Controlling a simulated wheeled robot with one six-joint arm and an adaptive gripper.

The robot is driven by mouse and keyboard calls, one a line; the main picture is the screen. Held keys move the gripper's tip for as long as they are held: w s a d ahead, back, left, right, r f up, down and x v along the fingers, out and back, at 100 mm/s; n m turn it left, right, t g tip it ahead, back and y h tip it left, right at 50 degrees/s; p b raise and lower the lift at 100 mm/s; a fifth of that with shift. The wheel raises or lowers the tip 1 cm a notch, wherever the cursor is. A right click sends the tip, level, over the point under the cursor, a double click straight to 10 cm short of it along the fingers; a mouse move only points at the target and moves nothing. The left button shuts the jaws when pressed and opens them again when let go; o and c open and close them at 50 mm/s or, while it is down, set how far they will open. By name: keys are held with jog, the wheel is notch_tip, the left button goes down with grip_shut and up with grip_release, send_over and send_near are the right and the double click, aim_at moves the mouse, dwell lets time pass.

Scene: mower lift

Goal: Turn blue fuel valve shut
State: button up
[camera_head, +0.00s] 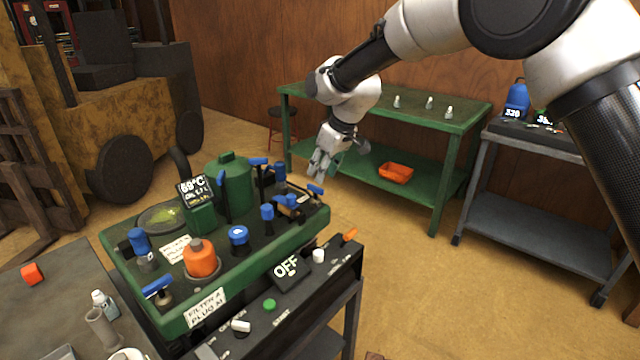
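A green machine deck (215,300) carries several blue handles and caps. A blue lever (157,286) sits on a brass-coloured fitting at its front left corner. Another blue lever (316,190) is at the right end, and a blue T-handle (258,162) stands at the back. I cannot tell which blue handle is the fuel valve, as no label for it is readable. My gripper (320,174) hangs fingers down, above and beyond the deck's right end, near the right lever and apparently apart from it. Nothing shows in its fingers; their spread is too small to judge.
An orange plug (200,259), a green canister (230,182) and a temperature display (196,190) crowd the deck. A control panel (325,277) reading OFF runs along its front right. A green bench (438,118) stands behind; open floor lies to the right.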

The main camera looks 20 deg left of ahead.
aim_at(316, 187)
jog(key=x, duration=0.7)
jog(key=shift+f, duration=0.3)
grip_shut()
